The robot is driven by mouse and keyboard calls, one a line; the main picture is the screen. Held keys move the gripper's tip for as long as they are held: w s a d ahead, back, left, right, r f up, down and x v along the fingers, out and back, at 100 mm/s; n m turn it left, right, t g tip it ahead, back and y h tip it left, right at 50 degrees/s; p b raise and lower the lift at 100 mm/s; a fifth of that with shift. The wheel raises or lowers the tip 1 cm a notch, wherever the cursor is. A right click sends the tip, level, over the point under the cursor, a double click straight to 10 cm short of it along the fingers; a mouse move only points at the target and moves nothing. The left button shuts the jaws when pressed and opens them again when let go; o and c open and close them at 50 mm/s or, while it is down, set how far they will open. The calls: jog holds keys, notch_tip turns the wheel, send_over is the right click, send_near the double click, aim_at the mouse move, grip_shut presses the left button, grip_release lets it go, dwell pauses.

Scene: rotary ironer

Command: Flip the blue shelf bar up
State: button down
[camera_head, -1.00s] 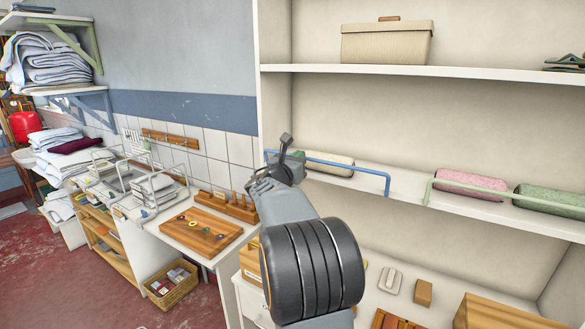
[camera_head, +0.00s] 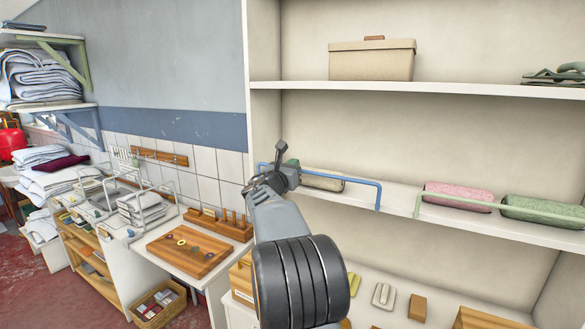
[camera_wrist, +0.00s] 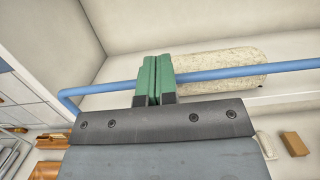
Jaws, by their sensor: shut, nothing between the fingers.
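The blue shelf bar (camera_head: 352,180) runs along the front edge of the middle shelf, with bent ends. In the wrist view the blue bar (camera_wrist: 225,73) crosses the picture and passes behind my gripper's green fingers. My gripper (camera_head: 291,163) is at the left part of the bar. In the wrist view my gripper (camera_wrist: 156,62) has its fingers pressed together with nothing between them. The fingertips reach just above the bar's line; whether they touch it I cannot tell. A cream roll (camera_wrist: 215,66) lies on the shelf behind the bar.
A green bar (camera_head: 450,204) fronts pink (camera_head: 458,196) and green rolls (camera_head: 540,210) further right on the same shelf (camera_head: 400,198). A beige box (camera_head: 372,62) stands on the shelf above. A worktop with a wooden board (camera_head: 190,250) is at lower left.

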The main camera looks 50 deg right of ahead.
jog(key=shift+a+f, duration=0.1)
jog(key=shift+f, duration=0.05)
jog(key=s+a+r+b, duration=0.1)
jog(key=s+a+r, duration=0.1)
jog(key=a+r, duration=0.7)
jog(key=shift+s+r, duration=0.25)
jog(key=shift+s, duration=0.1)
dwell(0.6)
